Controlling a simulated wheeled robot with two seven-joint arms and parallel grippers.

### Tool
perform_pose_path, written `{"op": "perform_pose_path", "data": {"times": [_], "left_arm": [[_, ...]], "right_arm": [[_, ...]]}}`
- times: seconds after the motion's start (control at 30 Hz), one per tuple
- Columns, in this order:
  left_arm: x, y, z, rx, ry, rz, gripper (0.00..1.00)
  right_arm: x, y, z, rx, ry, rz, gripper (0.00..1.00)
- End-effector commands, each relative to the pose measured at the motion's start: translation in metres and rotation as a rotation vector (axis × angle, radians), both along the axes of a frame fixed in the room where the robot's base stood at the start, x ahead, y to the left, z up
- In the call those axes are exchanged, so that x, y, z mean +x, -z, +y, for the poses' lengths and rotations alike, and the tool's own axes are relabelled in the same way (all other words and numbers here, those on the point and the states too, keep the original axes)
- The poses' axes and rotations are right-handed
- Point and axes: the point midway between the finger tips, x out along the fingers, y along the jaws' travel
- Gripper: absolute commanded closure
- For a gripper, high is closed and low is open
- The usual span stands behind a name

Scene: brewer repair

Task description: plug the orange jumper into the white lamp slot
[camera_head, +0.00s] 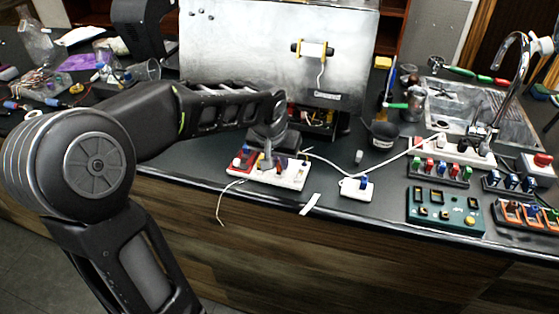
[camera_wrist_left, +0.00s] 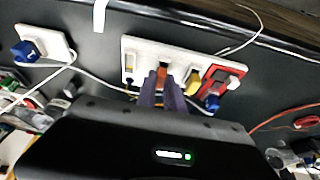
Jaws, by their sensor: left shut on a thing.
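My left gripper (camera_head: 267,163) reaches down over a white slotted strip (camera_head: 292,183) near the counter's front edge. In the left wrist view the gripper (camera_wrist_left: 163,86) is shut on a small orange jumper (camera_wrist_left: 162,70), whose end meets the face of the white strip (camera_wrist_left: 142,46). I cannot tell how deep the jumper sits in a slot. A yellow plug (camera_wrist_left: 194,83) is just right of the fingers, and a red section with a blue plug (camera_wrist_left: 211,103) is at the strip's right end. My right gripper is not in view.
A white box with a blue plug (camera_head: 357,188) lies right of the strip, with a white cable. A green board (camera_head: 445,210), rows of coloured plugs and a sink (camera_head: 480,105) are further right. An open metal machine (camera_head: 260,55) stands behind. Clutter fills the left.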

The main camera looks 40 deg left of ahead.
Motion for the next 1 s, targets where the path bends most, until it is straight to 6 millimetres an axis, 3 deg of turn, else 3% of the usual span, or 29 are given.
{"op": "perform_pose_path", "data": {"times": [0.13,0.17,0.43,0.8,1.0], "left_arm": [[0.0,-0.001,0.0,0.0,0.0,-0.001,1.0],[0.0,0.0,0.0,0.0,0.0,-0.001,0.85],[0.0,0.0,0.0,0.0,0.0,0.0,0.63],[0.0,0.0,0.0,0.0,0.0,0.0,0.62],[-0.008,-0.024,-0.003,0.001,0.0,-0.005,0.62]], "right_arm": [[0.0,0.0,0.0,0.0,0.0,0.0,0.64],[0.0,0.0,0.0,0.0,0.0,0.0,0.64],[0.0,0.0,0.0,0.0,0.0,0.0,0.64],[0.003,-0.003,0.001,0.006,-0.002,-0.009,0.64],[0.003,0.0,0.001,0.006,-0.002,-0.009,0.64]]}}
